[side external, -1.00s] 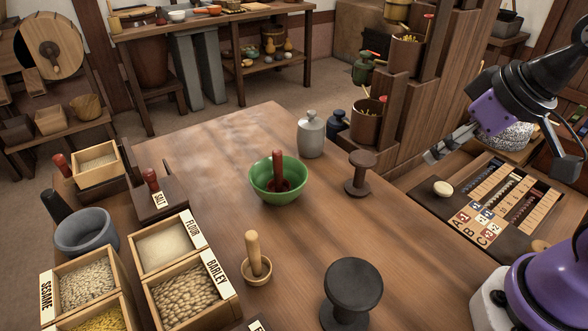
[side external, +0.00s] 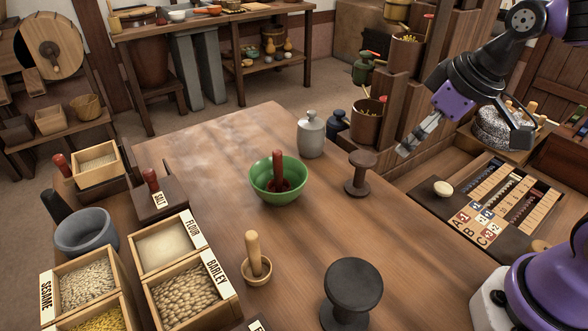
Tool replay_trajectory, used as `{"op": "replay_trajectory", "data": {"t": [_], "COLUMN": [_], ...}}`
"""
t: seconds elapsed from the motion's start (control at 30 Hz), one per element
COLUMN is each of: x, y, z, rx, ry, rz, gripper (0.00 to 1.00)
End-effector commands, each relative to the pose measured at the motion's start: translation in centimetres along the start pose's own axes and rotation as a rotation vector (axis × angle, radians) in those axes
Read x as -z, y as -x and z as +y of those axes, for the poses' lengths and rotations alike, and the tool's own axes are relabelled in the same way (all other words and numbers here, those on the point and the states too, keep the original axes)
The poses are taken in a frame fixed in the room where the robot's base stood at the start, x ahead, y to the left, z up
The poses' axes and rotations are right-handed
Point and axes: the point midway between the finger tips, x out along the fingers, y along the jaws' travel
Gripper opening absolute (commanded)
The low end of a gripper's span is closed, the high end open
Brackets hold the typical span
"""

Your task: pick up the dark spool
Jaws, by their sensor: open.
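Two spool-shaped things stand upright on the wooden table (side external: 225,160). A larger, near-black spool (side external: 352,290) is at the front of the table. A smaller, dark brown spool (side external: 360,173) is at the table's right side, beyond it. My gripper (side external: 404,152) is open and empty, in the air to the right of the brown spool and a little higher in the picture. It appears apart from both spools.
A green bowl (side external: 268,186) with a red-handled tool stands mid-table. A grey lidded jar (side external: 311,135) is behind the brown spool. A small wooden mortar (side external: 257,271) and grain boxes (side external: 147,262) are at the left. A counting board (side external: 500,200) lies right.

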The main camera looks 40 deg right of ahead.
Motion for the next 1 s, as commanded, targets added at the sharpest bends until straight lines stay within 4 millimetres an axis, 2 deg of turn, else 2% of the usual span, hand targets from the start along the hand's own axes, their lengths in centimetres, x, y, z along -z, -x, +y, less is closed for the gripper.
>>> {"op": "replay_trajectory", "data": {"t": [0.03, 0.2, 0.33, 0.6, 0.83, 1.0], "x": [0.7, 2.6, 3.1, 3.0, 2.9, 2.7], "y": [-1.3, -4.8, -6.5, -10.7, -12.8, -15.6], "z": [0.6, 2.2, 2.9, 2.4, 2.1, 1.6], "rx": [0.021, 0.094, 0.126, 0.136, 0.134, 0.134], "ry": [0.033, 0.155, 0.2, 0.213, 0.212, 0.211], "rz": [-0.021, -0.033, -0.03, -0.03, -0.03, -0.031], "gripper": [0.87, 0.87, 0.87, 0.87, 0.87, 0.87]}}
